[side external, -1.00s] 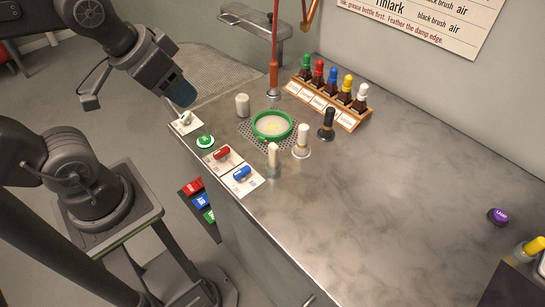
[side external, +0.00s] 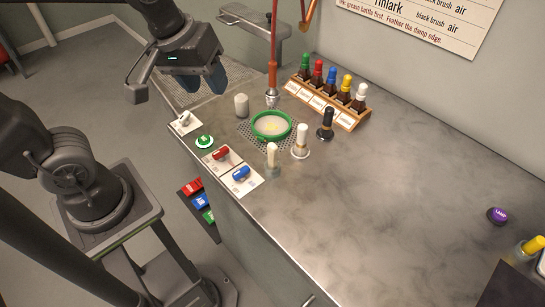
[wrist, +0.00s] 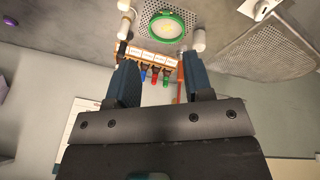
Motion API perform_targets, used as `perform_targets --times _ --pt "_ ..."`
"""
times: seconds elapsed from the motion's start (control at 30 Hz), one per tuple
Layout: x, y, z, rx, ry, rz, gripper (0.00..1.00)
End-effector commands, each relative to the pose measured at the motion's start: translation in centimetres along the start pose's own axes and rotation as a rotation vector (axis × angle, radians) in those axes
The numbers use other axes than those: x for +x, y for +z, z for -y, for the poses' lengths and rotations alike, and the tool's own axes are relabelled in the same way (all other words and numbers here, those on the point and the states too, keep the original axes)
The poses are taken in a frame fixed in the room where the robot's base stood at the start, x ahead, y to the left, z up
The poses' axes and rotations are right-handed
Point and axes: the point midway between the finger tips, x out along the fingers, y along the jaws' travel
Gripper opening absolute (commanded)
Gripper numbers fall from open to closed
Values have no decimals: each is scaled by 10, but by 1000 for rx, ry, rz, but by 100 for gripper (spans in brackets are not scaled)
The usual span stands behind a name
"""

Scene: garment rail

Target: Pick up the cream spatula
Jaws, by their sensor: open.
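The upright cream-handled tool (side external: 272,154), which looks like the cream spatula, stands in a small holder at the counter's front edge, in front of the green-rimmed round dish (side external: 272,125). What its lower end looks like is hidden. In the wrist view a pale upright handle (wrist: 124,5) at the top edge seems to be the same tool. My gripper (side external: 206,84) is open and empty, above the counter's far left end, well away from the tool. In the wrist view its two dark blue fingers (wrist: 160,82) stand apart.
A white-handled brush (side external: 302,138), a black brush (side external: 326,124) and a white cylinder (side external: 241,105) stand around the dish. A bottle rack (side external: 322,102) lies behind. Red (side external: 221,153) and blue (side external: 241,173) switches sit in front. The counter's right side is mostly clear.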

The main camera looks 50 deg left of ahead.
Motion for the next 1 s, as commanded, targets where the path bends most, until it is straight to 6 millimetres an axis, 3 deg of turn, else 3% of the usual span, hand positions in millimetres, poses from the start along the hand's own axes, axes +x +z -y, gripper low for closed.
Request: perform_targets --times 0.3,0.5,0.77,1.0 --pt "56 -21 -64 -688 -181 145 47" --pt "85 -21 -87 -965 -285 152 47" --pt "110 -16 -90 -1049 -318 148 47" --pt "153 -4 -80 -1047 -317 148 47"
